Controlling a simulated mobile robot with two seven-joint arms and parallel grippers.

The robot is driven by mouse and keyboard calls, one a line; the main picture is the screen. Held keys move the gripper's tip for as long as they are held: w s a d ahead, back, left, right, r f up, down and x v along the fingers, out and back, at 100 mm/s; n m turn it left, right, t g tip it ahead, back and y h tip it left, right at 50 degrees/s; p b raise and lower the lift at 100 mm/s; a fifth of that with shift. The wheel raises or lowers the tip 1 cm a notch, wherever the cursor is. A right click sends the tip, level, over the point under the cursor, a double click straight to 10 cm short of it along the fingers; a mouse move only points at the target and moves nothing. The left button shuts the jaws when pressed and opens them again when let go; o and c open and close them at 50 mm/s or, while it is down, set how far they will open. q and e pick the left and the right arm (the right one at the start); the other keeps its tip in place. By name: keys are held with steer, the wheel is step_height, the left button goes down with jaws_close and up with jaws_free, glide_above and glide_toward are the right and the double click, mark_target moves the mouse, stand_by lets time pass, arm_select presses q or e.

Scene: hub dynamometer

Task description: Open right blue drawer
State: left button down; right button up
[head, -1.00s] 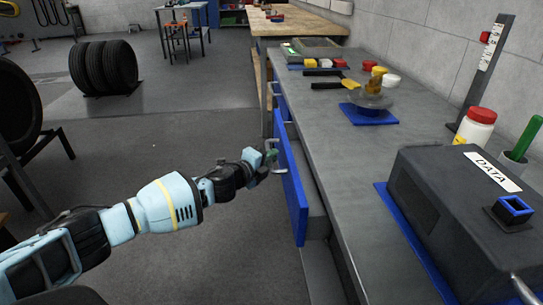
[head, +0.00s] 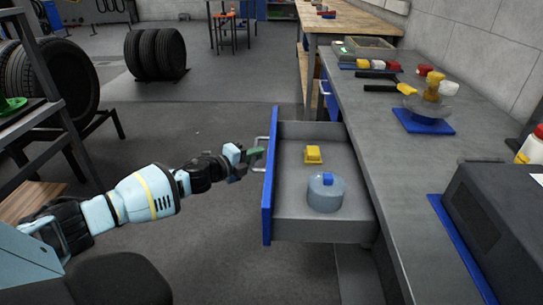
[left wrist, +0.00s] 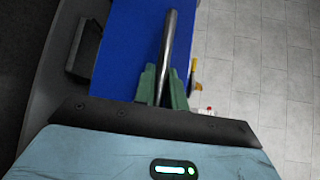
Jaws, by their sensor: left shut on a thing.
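The blue drawer (head: 269,188) is pulled out from under the grey bench, and its grey inside shows in the head view. A yellow block (head: 313,154) and a round grey-blue container (head: 325,192) with a blue top lie in it. My left gripper (head: 256,153) is shut on the metal handle at the drawer's front. In the left wrist view the green fingers (left wrist: 162,86) close around the handle bar (left wrist: 170,50), with the blue front (left wrist: 128,45) behind. My right gripper is not in view.
The grey bench top (head: 390,150) carries a blue pad (head: 423,121) with a brass-coloured part, and a dark box (head: 505,220). Tires (head: 155,53) stand on the floor at the back left. Floor left of the drawer is clear.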

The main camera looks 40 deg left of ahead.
arm_select(q)
steer(key=shift+s+a+f, duration=0.1)
steer(key=shift+s+a, duration=0.4)
steer(key=shift+a, duration=0.15)
steer(key=c, duration=1.5)
jaws_free()
steer(key=shift+o, duration=0.2)
steer(key=shift+s, duration=0.1)
steer(key=s+r+p, duration=0.1)
steer(key=s, duration=0.6)
steer(key=shift+s+a+r, duration=0.15)
steer(key=shift+s+a, duration=0.1)
steer(key=shift+a, duration=0.2)
